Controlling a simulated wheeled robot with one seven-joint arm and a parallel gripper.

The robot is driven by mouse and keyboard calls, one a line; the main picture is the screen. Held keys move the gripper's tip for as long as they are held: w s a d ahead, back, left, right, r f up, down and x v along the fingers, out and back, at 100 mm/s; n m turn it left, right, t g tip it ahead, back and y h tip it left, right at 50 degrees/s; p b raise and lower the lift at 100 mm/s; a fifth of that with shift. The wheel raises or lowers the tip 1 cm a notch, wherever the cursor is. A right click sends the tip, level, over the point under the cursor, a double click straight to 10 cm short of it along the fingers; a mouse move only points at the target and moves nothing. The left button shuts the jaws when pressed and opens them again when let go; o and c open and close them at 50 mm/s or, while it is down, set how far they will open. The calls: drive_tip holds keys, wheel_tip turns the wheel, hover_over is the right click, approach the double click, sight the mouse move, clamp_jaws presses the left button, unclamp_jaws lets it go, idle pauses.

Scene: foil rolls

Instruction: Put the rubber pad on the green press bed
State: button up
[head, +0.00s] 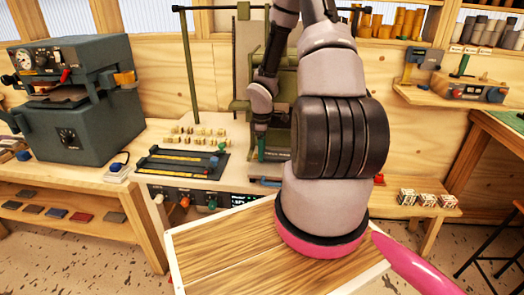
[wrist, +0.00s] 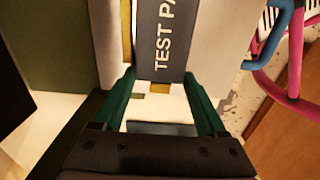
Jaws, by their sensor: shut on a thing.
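In the wrist view, my gripper (wrist: 158,74) has its two green fingers closed against the sides of a dark grey slab lettered "TEST PA" (wrist: 165,35). I take this to be the rubber pad; its far end runs out of the picture. In the head view, my gripper (head: 262,152) is low in front of the green press (head: 243,60), pointing down. The pad cannot be made out there. The press bed is largely hidden behind my arm, and I cannot tell whether the pad touches it.
Left of the press, a dark tray with yellow strips (head: 180,163) and several small blocks (head: 197,135) lie on the bench. A grey-green machine (head: 70,95) stands further left. Small patterned boxes (head: 425,198) sit on a low shelf at right.

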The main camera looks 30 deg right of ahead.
drive_tip(key=shift+f, duration=0.2)
drive_tip(key=o, duration=1.5)
wheel_tip(320, 180, up, 24)
drive_tip(key=s+a+m+t+h, duration=0.1)
drive_tip(key=s+a+m, duration=0.1)
drive_tip(key=s+m, duration=0.15)
drive_tip(key=s+a+r+m+t+y, duration=0.1)
drive_tip(key=s+a+r+m+t, duration=0.1)
drive_tip(key=s+a+r+m, duration=0.1)
drive_tip(key=s+a+r+m+t+y, duration=0.1)
drive_tip(key=s+a+r+m+t, duration=0.1)
drive_tip(key=s+a+r+m, duration=0.2)
drive_tip(key=s+a+r+m+t+y, duration=0.1)
drive_tip(key=s+a+r+m, duration=0.3)
drive_tip(key=s+r, duration=0.5)
drive_tip(key=shift+s+a+r+m+t, duration=0.1)
drive_tip(key=shift+r+m+t, duration=0.15)
drive_tip(key=shift+r, duration=0.85)
drive_tip(key=shift+a+r+m+t, duration=0.1)
drive_tip(key=shift+r+m+t, duration=0.15)
drive_tip(key=shift+r, duration=0.8)
